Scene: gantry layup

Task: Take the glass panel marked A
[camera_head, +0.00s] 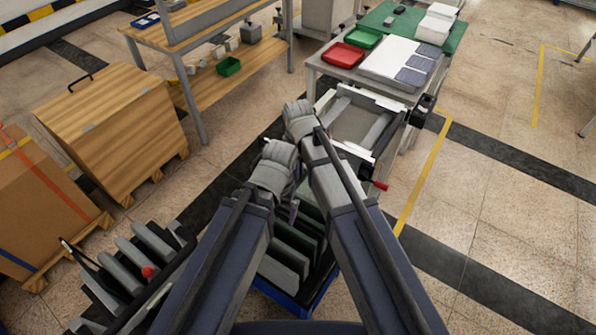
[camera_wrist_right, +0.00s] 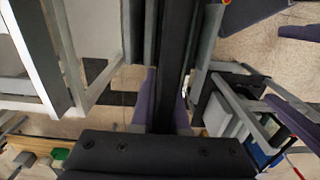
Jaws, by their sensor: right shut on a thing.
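My right gripper (camera_head: 299,110) is high in the middle of the head view, at the end of the right arm, with its fingers hidden behind the wrist. In the right wrist view the gripper (camera_wrist_right: 175,75) is shut on a narrow panel (camera_wrist_right: 150,35), seen nearly edge-on. I cannot read any letter on it. My left wrist is just below and left of the right one; the left fingers (camera_head: 293,210) are mostly hidden above a blue crate (camera_head: 308,300). Several upright panels (camera_head: 280,265) stand in that crate. No mark A shows.
A grey open frame with white edges (camera_head: 350,148) and a red handle (camera_head: 380,186) stands right of the grippers. Beyond it, a table bears red (camera_head: 342,55) and green trays. A slotted rack (camera_head: 130,265) is at lower left, near wooden boxes (camera_head: 110,125). Floor is free at right.

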